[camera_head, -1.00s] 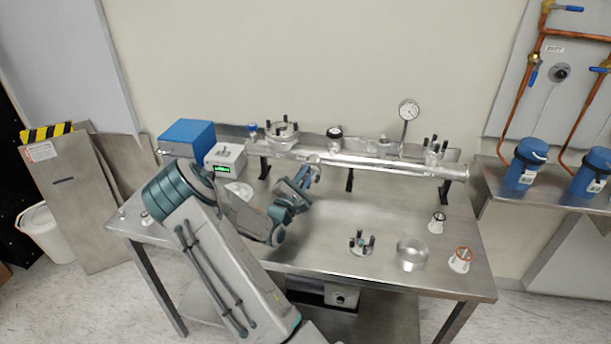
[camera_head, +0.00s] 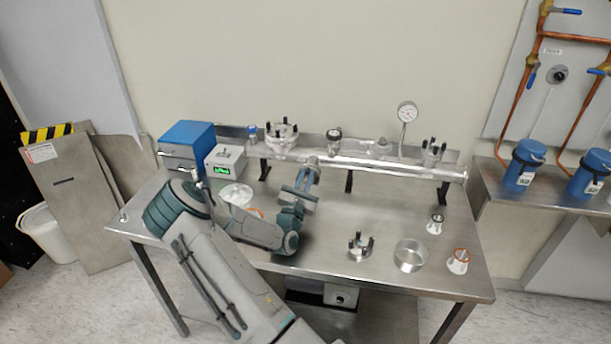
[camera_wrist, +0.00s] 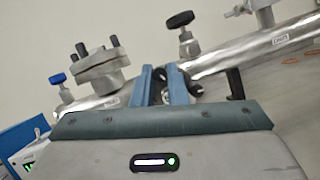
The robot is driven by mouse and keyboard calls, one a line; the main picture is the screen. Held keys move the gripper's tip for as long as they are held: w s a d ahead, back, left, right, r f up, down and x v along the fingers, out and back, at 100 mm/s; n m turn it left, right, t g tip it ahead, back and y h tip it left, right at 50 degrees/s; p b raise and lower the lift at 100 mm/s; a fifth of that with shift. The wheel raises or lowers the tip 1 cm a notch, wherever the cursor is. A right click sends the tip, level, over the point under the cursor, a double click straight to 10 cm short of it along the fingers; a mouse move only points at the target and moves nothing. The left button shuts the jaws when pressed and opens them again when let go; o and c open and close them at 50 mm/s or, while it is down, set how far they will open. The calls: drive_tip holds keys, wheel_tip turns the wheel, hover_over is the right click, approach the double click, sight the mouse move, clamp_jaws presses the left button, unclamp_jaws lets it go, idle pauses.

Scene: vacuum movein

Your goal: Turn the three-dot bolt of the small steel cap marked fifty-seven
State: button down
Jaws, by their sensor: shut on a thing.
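My gripper (camera_head: 311,167) is at the front of the long steel pipe, left of its middle. In the wrist view its two blue fingers (camera_wrist: 162,86) are closed around a small dark and silver part, mostly hidden between them; I cannot tell what it is. A small steel cap with upright black bolts (camera_head: 433,151) stands on the pipe's right end. A wider flange with black bolts (camera_head: 281,130) is on its left end, and it also shows in the wrist view (camera_wrist: 98,70). Another black-bolted steel piece (camera_head: 360,246) stands on the table. No number or dot marks are readable.
The steel pipe (camera_head: 390,171) rests on black supports along the back of the table. A gauge (camera_head: 407,113), a black-knobbed valve (camera_head: 334,134) and a blue knob (camera_head: 252,130) rise there.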

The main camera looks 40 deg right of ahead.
drive_tip(key=n+t+y+p, duration=0.1)
drive_tip(key=n, duration=0.1)
drive_tip(key=n+t+p, duration=0.1)
drive_tip(key=n, duration=0.2)
drive_tip(key=n+t+y+p, duration=0.1)
drive_tip(key=n+p, duration=0.1)
drive_tip(key=n, duration=0.1)
drive_tip(key=shift+s+d+r+y, duration=0.1)
drive_tip(key=shift+s+r+y, duration=0.1)
drive_tip(key=shift+y, duration=0.1)
drive_tip(key=n+t+y+p, duration=0.1)
drive_tip(key=n+p, duration=0.1)
drive_tip(key=n, duration=0.1)
drive_tip(key=n+t+y+p, duration=0.1)
drive_tip(key=n, duration=0.2)
drive_tip(key=shift+y+p, duration=0.3)
drive_tip(key=shift+p, duration=0.1)
drive_tip(key=shift+n+y+p, duration=0.5)
drive_tip(key=shift+n+p, duration=0.25)
drive_tip(key=shift+n, duration=0.45)
drive_tip(key=shift+d+f, duration=0.1)
drive_tip(key=c, duration=1.7)
unclamp_jaws()
